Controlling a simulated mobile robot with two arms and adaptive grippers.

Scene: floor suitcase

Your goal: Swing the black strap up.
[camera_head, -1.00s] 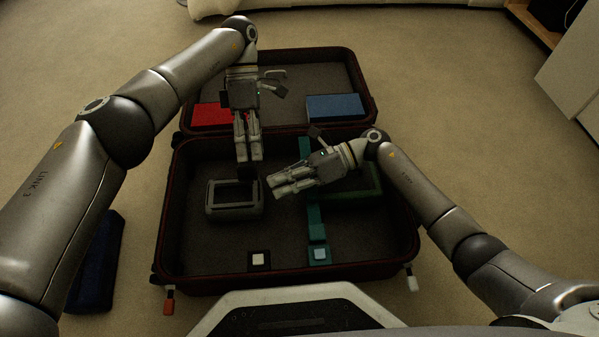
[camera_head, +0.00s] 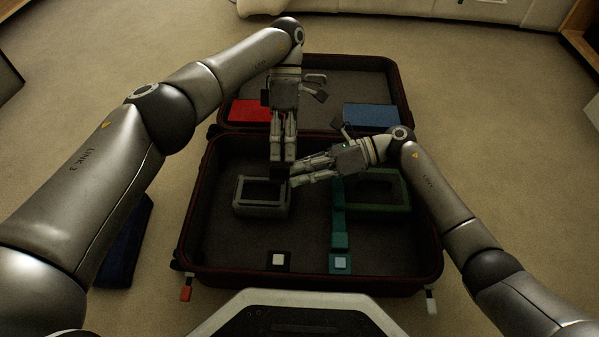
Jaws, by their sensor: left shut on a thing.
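The open suitcase (camera_head: 195,215) lies on the floor. My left gripper (camera_head: 283,160) points down over the near half, shut on a small dark piece (camera_head: 277,169) at its fingertips. This looks like the end of the black strap; most of the strap is hidden or too dark to make out. A black buckle piece with a white square (camera_head: 278,260) lies near the front wall. My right gripper (camera_head: 294,177) reaches in from the right, its fingertips close to the dark piece. Whether they touch, and whether its jaws are open, I cannot tell.
A grey frame-like box (camera_head: 262,208) sits below my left gripper. A teal strap (camera_head: 339,222) with a light-blue buckle square (camera_head: 340,262) runs beside a green frame (camera_head: 378,207). Red (camera_head: 250,112) and blue (camera_head: 371,116) blocks lie in the far half. A dark-blue object (camera_head: 127,240) lies outside left.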

